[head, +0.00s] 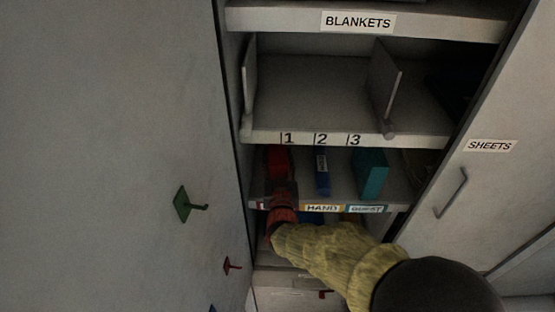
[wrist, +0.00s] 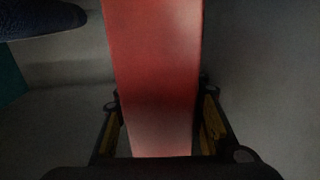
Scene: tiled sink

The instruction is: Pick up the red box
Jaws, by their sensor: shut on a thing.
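The red box (head: 279,160) is on the shelf under the numbers, at the left below the 1, in the head view. In the wrist view the red box (wrist: 155,70) fills the middle, between the two fingers of my gripper (wrist: 160,130). My gripper is shut on it, with one finger at each side. In the head view my gripper (head: 283,195) reaches in at the shelf's front edge and hides the lower part of the box. I cannot tell whether the box touches the shelf.
A blue box (head: 322,172) and a teal box (head: 370,172) stand to the right on the same shelf. An upper shelf (head: 330,90) with dividers is above. Cabinet doors flank the opening; the left one (head: 120,150) carries a green hook (head: 185,204).

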